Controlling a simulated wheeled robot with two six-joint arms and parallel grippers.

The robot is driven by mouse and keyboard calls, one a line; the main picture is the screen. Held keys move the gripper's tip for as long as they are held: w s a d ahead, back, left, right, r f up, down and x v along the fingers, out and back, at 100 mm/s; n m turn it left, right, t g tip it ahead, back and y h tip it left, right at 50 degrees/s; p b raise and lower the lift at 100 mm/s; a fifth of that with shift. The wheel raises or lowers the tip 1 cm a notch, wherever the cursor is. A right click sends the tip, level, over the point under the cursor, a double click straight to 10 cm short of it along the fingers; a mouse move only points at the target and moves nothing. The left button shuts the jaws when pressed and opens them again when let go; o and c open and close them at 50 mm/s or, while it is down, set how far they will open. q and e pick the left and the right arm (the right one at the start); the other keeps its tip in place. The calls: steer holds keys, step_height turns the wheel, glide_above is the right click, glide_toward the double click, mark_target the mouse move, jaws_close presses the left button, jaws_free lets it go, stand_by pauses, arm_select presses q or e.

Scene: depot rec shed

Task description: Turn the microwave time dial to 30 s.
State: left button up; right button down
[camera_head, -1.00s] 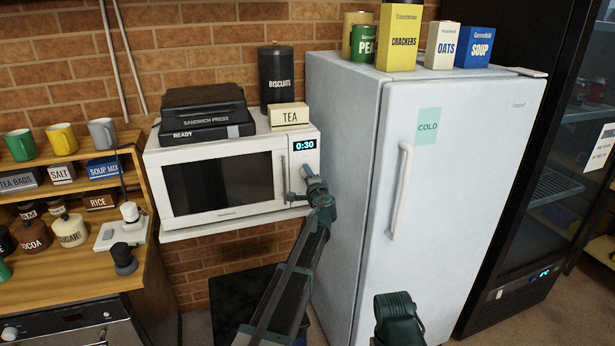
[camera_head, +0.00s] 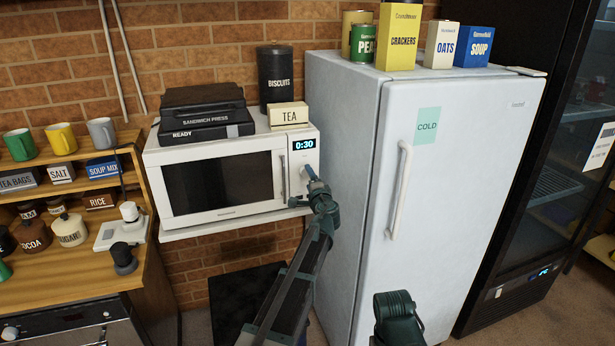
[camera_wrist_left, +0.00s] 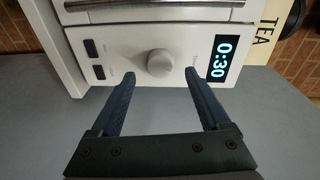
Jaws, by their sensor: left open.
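The white microwave (camera_head: 224,181) stands on a wall shelf, its door shut. Its display (camera_head: 304,144) reads 0:30, and the same display shows in the left wrist view (camera_wrist_left: 223,59). The round time dial (camera_wrist_left: 160,63) sits beside the display in the left wrist view; in the head view my gripper partly covers it. My left gripper (camera_head: 308,170) is in front of the control panel. In the left wrist view its two fingers (camera_wrist_left: 158,80) are spread wide, with the dial ahead between their tips and clear space around it.
A white fridge (camera_head: 345,180) stands close on the right of my left arm. A tea box (camera_head: 288,115), a black biscuits tin (camera_head: 276,80) and a sandwich press (camera_head: 205,115) rest on the microwave. A wooden shelf unit (camera_head: 140,180) with mugs and jars is on the left.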

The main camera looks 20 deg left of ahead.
arm_select(q)
steer(key=v, duration=1)
steer(key=shift+s, duration=0.2)
steer(key=shift+d, duration=0.1)
steer(key=s+d+f+n+g+h+p, duration=0.1)
steer(key=s+d+f+n+g+p, duration=0.1)
steer(key=s+f+n+g, duration=0.85)
steer(key=s+d+f+m+g+h, duration=0.1)
steer(key=s+d, duration=0.3)
steer(key=s, duration=0.4)
steer(key=s+d+f+g+h, duration=0.2)
steer(key=s+d+f+h, duration=0.1)
steer(key=s, duration=0.6)
steer(key=s+d+f+m+g+h, duration=0.1)
steer(key=s+d+f+g, duration=0.1)
steer(key=s, duration=0.6)
steer(key=d+f+p, duration=0.1)
steer(key=d, duration=0.1)
steer(key=shift+s+d+f+m+h, duration=0.3)
steer(key=shift+d+m+h, duration=0.05)
steer(key=shift+h, duration=0.05)
